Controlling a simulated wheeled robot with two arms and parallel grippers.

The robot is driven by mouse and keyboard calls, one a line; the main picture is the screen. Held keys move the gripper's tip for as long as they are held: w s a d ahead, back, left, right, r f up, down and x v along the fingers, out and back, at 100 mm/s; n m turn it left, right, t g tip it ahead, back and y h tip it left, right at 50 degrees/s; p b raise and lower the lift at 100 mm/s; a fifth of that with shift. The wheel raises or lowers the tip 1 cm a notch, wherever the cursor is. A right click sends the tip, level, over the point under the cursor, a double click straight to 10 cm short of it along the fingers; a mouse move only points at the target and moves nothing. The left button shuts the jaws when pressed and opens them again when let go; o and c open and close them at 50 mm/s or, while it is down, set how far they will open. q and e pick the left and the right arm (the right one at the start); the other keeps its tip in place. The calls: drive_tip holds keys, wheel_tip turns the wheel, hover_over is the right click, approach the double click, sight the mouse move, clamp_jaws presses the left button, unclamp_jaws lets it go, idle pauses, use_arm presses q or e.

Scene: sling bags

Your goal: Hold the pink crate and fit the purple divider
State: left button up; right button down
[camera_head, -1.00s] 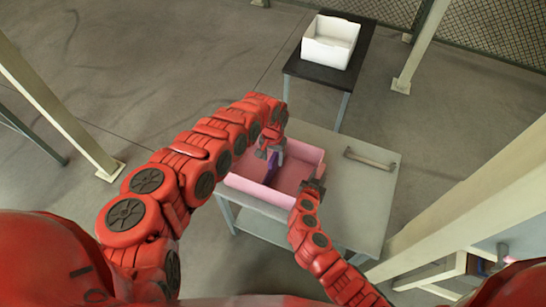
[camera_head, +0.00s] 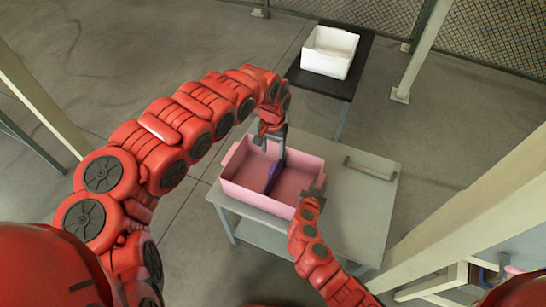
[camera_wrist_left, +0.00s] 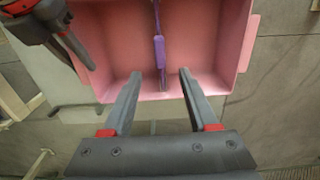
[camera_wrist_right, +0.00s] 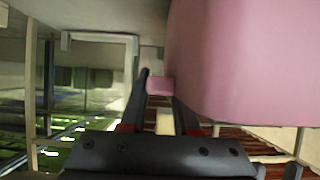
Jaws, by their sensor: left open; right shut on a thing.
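The pink crate (camera_head: 252,196) stands open-topped on the grey table. The purple divider (camera_head: 275,176) is inside it, standing across the middle with a space on each side; it also shows in the left wrist view (camera_wrist_left: 159,50). I cannot tell whether it is fully seated. My left gripper (camera_head: 272,143) is open and empty above the crate's far side, its fingers apart in the left wrist view (camera_wrist_left: 159,76). My right gripper (camera_head: 312,195) is shut on the pink tab (camera_wrist_right: 159,86) at the crate's right end.
The grey table (camera_head: 350,210) has bare top to the right of the crate, with a metal handle (camera_head: 370,168) there. A white crate (camera_head: 329,52) stands on a black table (camera_head: 322,82) behind. Pale posts (camera_head: 422,50) rise at the right.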

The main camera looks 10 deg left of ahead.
use_arm(q)
drive_tip(key=shift+r, duration=0.55)
use_arm(e)
drive_tip(key=c, duration=0.6)
unclamp_jaws()
drive_tip(key=shift+o, duration=0.2)
